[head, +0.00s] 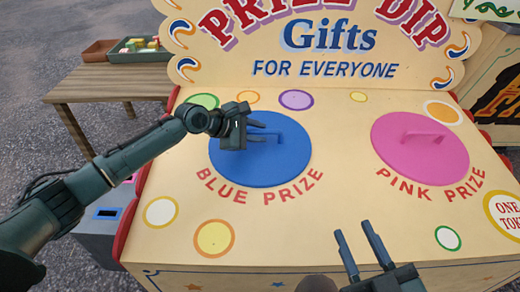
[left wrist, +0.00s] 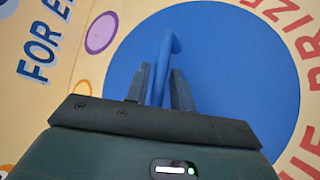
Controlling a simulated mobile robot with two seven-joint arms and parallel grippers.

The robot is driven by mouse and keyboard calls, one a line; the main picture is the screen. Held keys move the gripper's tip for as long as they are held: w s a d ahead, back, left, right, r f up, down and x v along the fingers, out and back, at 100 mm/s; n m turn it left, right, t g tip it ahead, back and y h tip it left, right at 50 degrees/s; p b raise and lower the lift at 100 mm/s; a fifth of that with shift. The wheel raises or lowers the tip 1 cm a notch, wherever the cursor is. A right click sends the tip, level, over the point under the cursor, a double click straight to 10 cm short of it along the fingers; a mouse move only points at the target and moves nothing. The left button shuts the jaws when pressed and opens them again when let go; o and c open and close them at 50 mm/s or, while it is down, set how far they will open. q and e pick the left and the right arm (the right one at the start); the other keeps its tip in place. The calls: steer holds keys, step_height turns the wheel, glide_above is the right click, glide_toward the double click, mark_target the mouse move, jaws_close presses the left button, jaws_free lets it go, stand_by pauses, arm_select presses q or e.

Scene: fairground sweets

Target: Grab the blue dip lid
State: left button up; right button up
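The round blue lid (head: 285,165) lies flat on the cream counter above the words BLUE PRIZE. It has an upright blue bar handle (left wrist: 168,52). My left gripper (head: 266,132) is low over the middle of the lid, at its handle. In the left wrist view, its fingers (left wrist: 160,88) stand on either side of the handle, very close to it. I cannot tell whether they press on it. The lid looks seated flat. My right gripper (head: 358,240) is open and empty over the front of the counter, right of the blue lid.
A pink lid (head: 420,145) with a bar handle lies to the right on the counter (head: 340,215). The sign board (head: 330,40) rises behind. A wooden table (head: 115,82) with a green tray (head: 140,56) and a brown tray (head: 98,50) stands at the back left.

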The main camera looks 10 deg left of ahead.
arm_select(q)
steer(key=shift+w+d+f, duration=0.15)
steer(key=shift+w+d, duration=0.05)
steer(key=shift+w, duration=0.05)
steer(key=shift+c, duration=0.2)
jaws_close()
